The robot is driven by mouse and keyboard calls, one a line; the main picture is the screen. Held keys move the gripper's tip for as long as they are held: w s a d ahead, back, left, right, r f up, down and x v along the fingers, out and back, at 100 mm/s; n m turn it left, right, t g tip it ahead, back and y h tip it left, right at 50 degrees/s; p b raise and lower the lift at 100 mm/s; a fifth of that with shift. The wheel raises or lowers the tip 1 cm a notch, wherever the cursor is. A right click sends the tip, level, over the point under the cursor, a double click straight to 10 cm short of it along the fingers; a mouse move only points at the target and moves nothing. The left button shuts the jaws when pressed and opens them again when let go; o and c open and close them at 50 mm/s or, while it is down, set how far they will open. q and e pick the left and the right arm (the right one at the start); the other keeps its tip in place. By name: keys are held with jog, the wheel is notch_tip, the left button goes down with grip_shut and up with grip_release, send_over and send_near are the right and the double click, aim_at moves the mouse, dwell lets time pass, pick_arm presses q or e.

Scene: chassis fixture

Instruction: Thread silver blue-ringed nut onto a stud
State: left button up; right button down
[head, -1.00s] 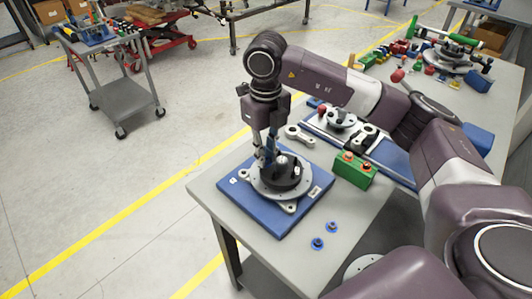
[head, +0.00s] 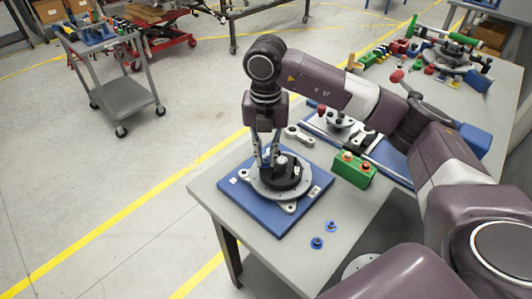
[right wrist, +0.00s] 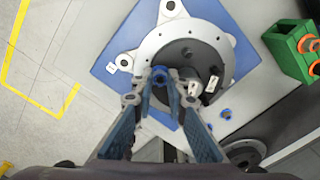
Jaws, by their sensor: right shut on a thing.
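My right gripper (head: 266,163) points down over the fixture, and its fingertips (right wrist: 160,78) are shut on a small blue-ringed nut (right wrist: 160,73) in the right wrist view. In the right wrist view the nut overlaps the near edge of the black hub (right wrist: 190,52). I cannot tell whether it touches a stud. Two loose blue-ringed nuts (head: 331,226) (head: 317,242) lie on the grey table. My left gripper is not in view.
A green block (head: 352,170) with orange-topped parts stands right of the fixture. It also shows in the right wrist view (right wrist: 290,48). A grey link (head: 299,135) lies behind the base plate. The table front (head: 285,248) is mostly clear around the loose nuts.

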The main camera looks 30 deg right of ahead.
jog(key=m, duration=0.4)
jog(key=shift+s+a+f+p, duration=0.1)
jog(key=shift+s+f+p, duration=0.1)
jog(key=shift+f+p, duration=0.15)
jog(key=m, duration=0.4)
jog(key=shift+p, duration=0.4)
jog(key=shift+f+m, duration=0.1)
jog(key=shift+m, duration=0.5)
jog(key=c, duration=1.8)
grip_release()
jog(key=shift+w, duration=0.1)
